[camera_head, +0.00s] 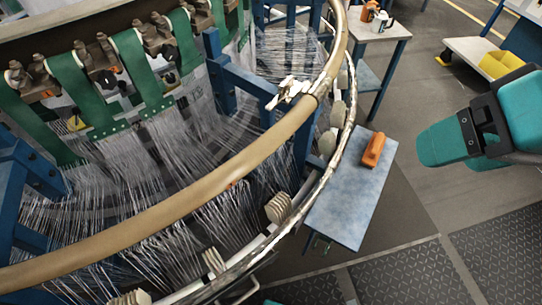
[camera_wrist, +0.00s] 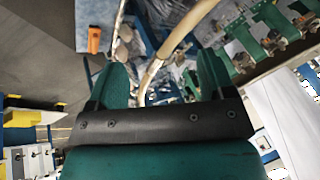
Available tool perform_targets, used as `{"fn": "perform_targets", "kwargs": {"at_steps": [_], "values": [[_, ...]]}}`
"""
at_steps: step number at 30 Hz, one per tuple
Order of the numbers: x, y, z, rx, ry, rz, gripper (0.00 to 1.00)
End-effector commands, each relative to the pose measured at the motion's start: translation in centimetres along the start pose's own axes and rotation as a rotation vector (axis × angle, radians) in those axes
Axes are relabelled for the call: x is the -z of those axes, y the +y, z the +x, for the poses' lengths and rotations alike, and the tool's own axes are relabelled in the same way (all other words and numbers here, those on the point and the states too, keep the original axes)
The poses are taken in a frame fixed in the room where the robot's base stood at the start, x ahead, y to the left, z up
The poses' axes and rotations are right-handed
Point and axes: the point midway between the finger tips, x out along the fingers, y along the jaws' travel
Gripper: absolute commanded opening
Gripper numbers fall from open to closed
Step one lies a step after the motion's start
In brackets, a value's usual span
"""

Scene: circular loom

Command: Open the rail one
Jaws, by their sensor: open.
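The tan curved rail (camera_head: 215,180) sweeps across the circular loom, from lower left to the top. A silvery fitting (camera_head: 290,93) sits on it, where two lengths of the rail seem to meet; I cannot tell whether it is latched. A thinner metal ring (camera_head: 325,185) runs outside and below the rail. My gripper (camera_head: 440,145) is at the right of the head view, apart from the loom, pointing left. In the wrist view my gripper (camera_wrist: 162,75) has two teal fingers spread wide with nothing held. The rail (camera_wrist: 178,37) shows beyond and between them.
A blue-topped table (camera_head: 350,195) beside the loom carries an orange object (camera_head: 373,150). A smaller table (camera_head: 375,30) stands behind it, and a cart with yellow bins (camera_head: 500,62) at upper right. Green straps (camera_head: 75,90) and white threads (camera_head: 200,135) fill the loom. Floor is clear at lower right.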

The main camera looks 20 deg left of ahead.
Motion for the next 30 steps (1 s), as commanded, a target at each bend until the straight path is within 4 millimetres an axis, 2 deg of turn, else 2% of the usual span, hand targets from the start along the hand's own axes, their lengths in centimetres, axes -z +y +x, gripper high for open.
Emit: {"fn": "perform_targets", "kwargs": {"at_steps": [1, 3, 9, 15, 21, 24, 30], "values": [[-0.7, 0.9, 4.2, 0.009, 0.047, 0.041, 0.76], [-0.4, 1.2, 7.0, 0.029, 0.123, 0.116, 0.76], [0.4, 1.4, 13.9, 0.136, 0.325, 0.32, 0.76], [0.6, 1.1, 19.9, 0.317, 0.492, 0.506, 0.76], [0.0, 0.3, 24.8, 0.56, 0.604, 0.669, 0.76], [-0.4, -0.1, 26.4, 0.683, 0.631, 0.732, 0.76], [-1.1, -1.0, 27.7, 0.861, 0.645, 0.808, 0.76]]}}
